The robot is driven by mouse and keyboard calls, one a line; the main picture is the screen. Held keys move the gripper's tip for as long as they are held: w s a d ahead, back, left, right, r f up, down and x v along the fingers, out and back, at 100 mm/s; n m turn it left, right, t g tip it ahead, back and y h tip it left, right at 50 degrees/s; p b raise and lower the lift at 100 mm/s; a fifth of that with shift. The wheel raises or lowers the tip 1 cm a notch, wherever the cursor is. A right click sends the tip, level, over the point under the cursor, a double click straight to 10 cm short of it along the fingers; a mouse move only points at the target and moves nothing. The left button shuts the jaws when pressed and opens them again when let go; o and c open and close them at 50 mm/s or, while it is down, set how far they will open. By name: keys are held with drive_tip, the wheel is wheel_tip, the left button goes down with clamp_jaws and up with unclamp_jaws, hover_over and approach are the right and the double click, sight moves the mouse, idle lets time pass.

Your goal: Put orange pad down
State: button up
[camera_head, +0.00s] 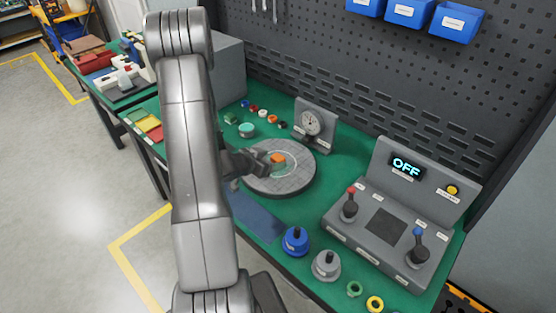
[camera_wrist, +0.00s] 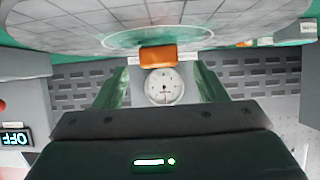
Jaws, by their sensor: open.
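In the wrist view the pad (camera_wrist: 158,56) appears against the disc's surface (camera_wrist: 75,33). My gripper (camera_head: 265,160) is low over the disc, just left of the pad in the head view. In the wrist view its two fingers (camera_wrist: 160,70) are spread, with a gap on each side of the pad. The gripper holds nothing. Whether a finger touches the pad is hard to tell.
A dial gauge (camera_head: 310,124) stands behind the disc. A control box (camera_head: 385,222) with levers and an "OFF" display is at the right. A blue knobbed piece (camera_head: 295,241) and a grey one (camera_head: 326,265) stand in front. Small coloured parts lie behind on the green table.

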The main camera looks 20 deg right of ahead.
sight(277, 157)
drive_tip(key=shift+p+x, duration=0.45)
drive_tip(key=shift+x, duration=1.75)
drive_tip(key=c, duration=1.1)
drive_tip(key=shift+c, duration=0.2)
drive_tip(key=shift+r, duration=0.1)
wheel_tip(277, 157, up, 10)
drive_tip(key=shift+f, duration=0.1)
drive_tip(key=w+a+f+n+t+y, duration=0.2)
drive_tip(key=a+n+y, duration=0.25)
drive_tip(key=a, duration=0.55)
drive_tip(key=w+a+f+n+t+y, duration=0.1)
drive_tip(key=w+a+n+t+y, duration=0.3)
drive_tip(key=a, duration=0.7)
drive_tip(key=w+a+f+n+t+y, duration=0.1)
drive_tip(key=a+f+n+y, duration=0.3)
drive_tip(key=a, duration=0.6)
drive_tip(key=s+f+n+h, duration=0.1)
drive_tip(key=s+f, duration=0.2)
drive_tip(key=s, duration=0.2)
drive_tip(key=shift+a+f, duration=0.15)
drive_tip(key=shift+f, duration=0.1)
